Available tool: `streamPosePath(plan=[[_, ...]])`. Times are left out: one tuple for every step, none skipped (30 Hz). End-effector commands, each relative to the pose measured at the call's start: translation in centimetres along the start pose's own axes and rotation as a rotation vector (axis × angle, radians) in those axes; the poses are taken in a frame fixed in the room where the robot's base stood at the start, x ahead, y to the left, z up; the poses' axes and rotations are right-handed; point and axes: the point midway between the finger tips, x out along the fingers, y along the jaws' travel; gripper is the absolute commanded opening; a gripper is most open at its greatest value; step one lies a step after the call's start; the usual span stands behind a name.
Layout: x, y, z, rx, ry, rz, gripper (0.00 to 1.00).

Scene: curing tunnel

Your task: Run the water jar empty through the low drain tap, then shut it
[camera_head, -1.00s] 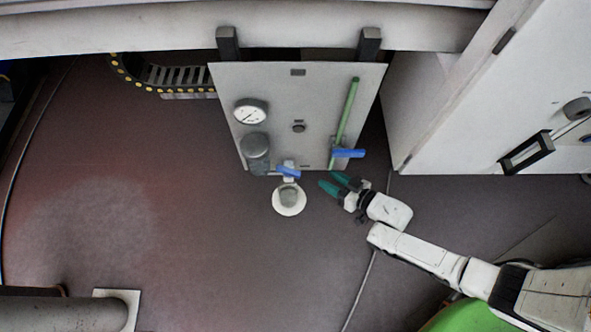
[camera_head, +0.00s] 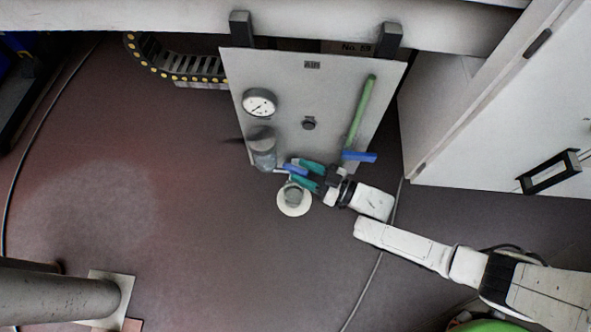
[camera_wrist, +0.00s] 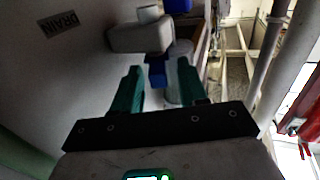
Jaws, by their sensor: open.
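A grey cylindrical jar (camera_head: 262,148) is fixed at the lower left of a grey panel. Its water level cannot be made out. A small tap with a blue handle (camera_head: 295,169) sits at the panel's lower edge, just right of the jar. In the wrist view a DRAIN label (camera_wrist: 58,25) is on the panel near a pale tap body (camera_wrist: 140,36). My gripper (camera_head: 293,170) is open, its green fingers on either side of the blue handle; contact cannot be told. The wrist view shows the handle (camera_wrist: 157,72) between my fingertips (camera_wrist: 159,68).
A round white dish with a grey cup (camera_head: 293,198) is below the tap. A second blue handle (camera_head: 360,156) is by the green pipe (camera_head: 361,108) at the panel's right. A gauge (camera_head: 259,102) is above the jar.

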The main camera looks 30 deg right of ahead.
Motion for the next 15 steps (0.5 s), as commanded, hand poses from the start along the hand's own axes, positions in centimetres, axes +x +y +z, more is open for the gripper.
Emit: streamPosePath(plan=[[0.8,-0.1,0.2,0.001,0.001,-0.002,0.43],[1.1,-0.1,0.2,0.000,0.002,-0.002,0.43],[1.5,0.0,0.1,0.000,0.001,-0.002,0.43],[1.7,0.0,0.1,0.000,0.000,-0.001,0.43],[1.9,0.0,0.1,0.000,0.000,-0.001,0.43],[2.1,0.0,0.1,0.000,-0.001,0.000,0.43],[2.3,0.0,0.1,0.000,-0.001,0.000,0.43],[2.4,0.0,0.1,0.001,0.000,0.000,0.43],[2.5,0.0,0.0,0.001,0.000,0.000,0.43],[2.5,0.0,0.0,0.001,-0.001,0.001,0.43],[2.5,0.0,0.0,0.001,-0.001,0.001,0.43],[2.5,0.0,0.0,0.001,-0.001,0.001,0.43],[2.5,0.1,0.0,0.001,-0.001,0.001,0.43],[2.5,0.0,0.0,0.001,-0.001,0.001,0.43],[2.5,0.0,0.0,0.001,-0.001,0.001,0.43]])
